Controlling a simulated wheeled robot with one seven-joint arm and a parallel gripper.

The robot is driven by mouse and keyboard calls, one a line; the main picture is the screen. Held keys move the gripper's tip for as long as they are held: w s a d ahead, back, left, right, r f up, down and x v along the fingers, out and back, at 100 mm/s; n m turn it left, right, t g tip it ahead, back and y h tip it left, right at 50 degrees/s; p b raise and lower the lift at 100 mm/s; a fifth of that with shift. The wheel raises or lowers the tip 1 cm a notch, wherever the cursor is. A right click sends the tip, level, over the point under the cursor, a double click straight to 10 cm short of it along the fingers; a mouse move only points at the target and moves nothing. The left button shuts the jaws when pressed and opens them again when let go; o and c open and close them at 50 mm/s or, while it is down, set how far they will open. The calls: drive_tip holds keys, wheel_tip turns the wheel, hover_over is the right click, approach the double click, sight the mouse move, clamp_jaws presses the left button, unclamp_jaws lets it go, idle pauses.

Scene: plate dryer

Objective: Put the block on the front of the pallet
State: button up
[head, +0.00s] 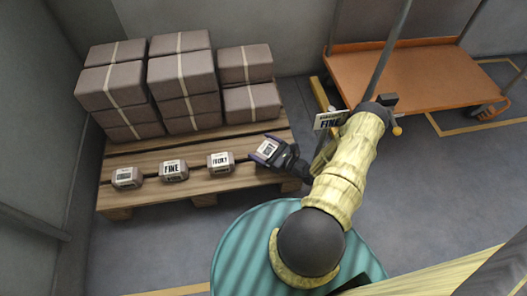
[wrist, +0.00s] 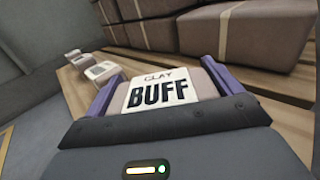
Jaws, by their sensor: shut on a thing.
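The wooden pallet (head: 150,196) lies at the left of the head view, its front strip holding small labelled blocks in a row. My gripper (head: 264,150) is at the right end of that row, over the pallet's front right part. It is shut on a block (wrist: 158,90) with a white label reading "CLAY BUFF"; the purple fingers press on its left and right sides. Whether the block touches the boards is hidden. The row to its left has a block (head: 127,178), a block labelled "FINE" (head: 173,171) and another labelled block (head: 220,162).
Several large strapped grey-brown packs (head: 185,85) are stacked on the pallet's rear. An orange flat cart (head: 410,78) stands at the upper right. A sign reading "FINE" (head: 330,120) is beside my arm. A teal round striped thing (head: 240,240) is below my arm.

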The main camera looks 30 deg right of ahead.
drive_tip(key=shift+f, duration=0.85)
drive_tip(key=shift+r, duration=0.1)
drive_tip(key=shift+w, duration=0.1)
drive_tip(key=o, duration=1.1)
drive_tip(key=shift+f, duration=0.2)
drive_tip(key=shift+o, duration=0.3)
drive_tip(key=shift+d, duration=0.15)
